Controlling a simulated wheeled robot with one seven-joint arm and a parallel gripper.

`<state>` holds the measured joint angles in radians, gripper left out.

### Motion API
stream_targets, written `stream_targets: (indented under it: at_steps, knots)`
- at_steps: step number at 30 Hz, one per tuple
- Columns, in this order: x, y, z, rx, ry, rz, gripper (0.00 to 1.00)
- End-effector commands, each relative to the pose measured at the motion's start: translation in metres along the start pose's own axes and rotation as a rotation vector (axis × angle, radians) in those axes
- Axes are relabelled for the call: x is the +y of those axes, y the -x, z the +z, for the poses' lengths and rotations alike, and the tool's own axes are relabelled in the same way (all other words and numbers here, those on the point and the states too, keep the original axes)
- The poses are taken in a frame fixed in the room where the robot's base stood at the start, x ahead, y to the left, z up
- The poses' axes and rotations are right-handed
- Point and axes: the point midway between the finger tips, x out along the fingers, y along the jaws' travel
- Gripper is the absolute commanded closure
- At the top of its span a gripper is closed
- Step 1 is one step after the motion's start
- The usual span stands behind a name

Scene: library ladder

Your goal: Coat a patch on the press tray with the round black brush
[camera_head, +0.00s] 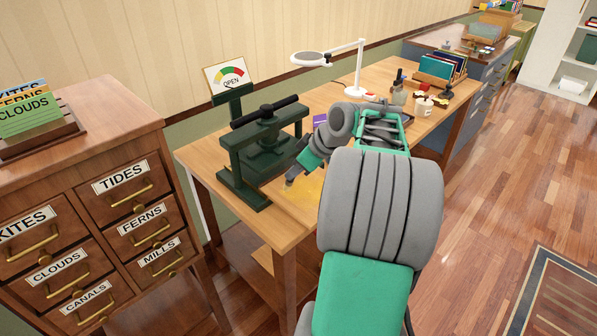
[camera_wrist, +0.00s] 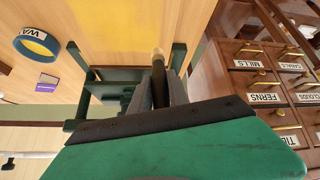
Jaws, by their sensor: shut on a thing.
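My gripper (camera_wrist: 163,80) is shut on a slim dark brush (camera_wrist: 159,90), which stands between its fingers with a pale tip pointing away from the wrist. In the head view my gripper (camera_head: 293,178) hangs low over the front of the desk, just right of the dark green press (camera_head: 236,158). A yellow patch (camera_head: 308,197) lies on the desk under and beside it, partly hidden by my arm. The yellow patch also shows at the top edge of the wrist view (camera_wrist: 36,36). I cannot tell whether the brush touches anything. I cannot make out the press tray clearly.
A blue ring (camera_wrist: 47,68) and a purple block (camera_wrist: 47,82) lie on the desk. An "OPEN" dial (camera_head: 230,76) stands behind the press. A lamp (camera_head: 357,88), cup (camera_head: 423,107) and file box (camera_head: 440,70) are further right. A drawer cabinet (camera_head: 105,150) stands left.

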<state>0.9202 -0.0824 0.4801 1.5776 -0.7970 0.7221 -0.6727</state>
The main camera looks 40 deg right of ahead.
Motion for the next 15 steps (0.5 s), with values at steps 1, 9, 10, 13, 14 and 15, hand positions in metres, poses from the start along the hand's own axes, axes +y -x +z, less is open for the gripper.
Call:
stream_targets:
  at_steps: [1,9,10,13,14,15]
  knots:
    - [0.001,0.007,-0.006,0.001,0.003,0.0,1.0]
    - [0.0,0.025,-0.023,0.001,0.009,-0.005,1.0]
    - [0.0,0.027,-0.025,0.002,0.01,-0.006,1.0]
    - [-0.001,0.033,-0.031,0.002,0.013,-0.008,1.0]
    - [-0.001,0.035,-0.032,0.002,0.013,-0.008,1.0]
    - [-0.001,0.036,-0.034,0.002,0.014,-0.008,1.0]
